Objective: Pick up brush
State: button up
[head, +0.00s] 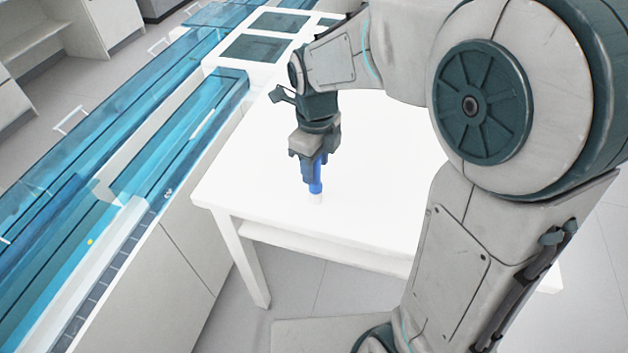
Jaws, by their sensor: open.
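The brush (315,187) has a blue handle and a whitish lower end. It stands roughly upright on the white table (380,215), close to its front left edge. My gripper (314,170) points straight down over the brush. Its fingers are open and lie around or right beside the upper part of the blue handle. The top of the brush is hidden between the fingers. I cannot tell whether the fingers touch it.
A long blue glass-covered track (75,215) runs along the left, next to the table. Pale cabinets (60,35) stand at the upper left. The table top around the brush is clear. My arm covers much of the right side.

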jog(key=shift+f, duration=0.35)
grip_shut()
jog(key=shift+r, duration=0.15)
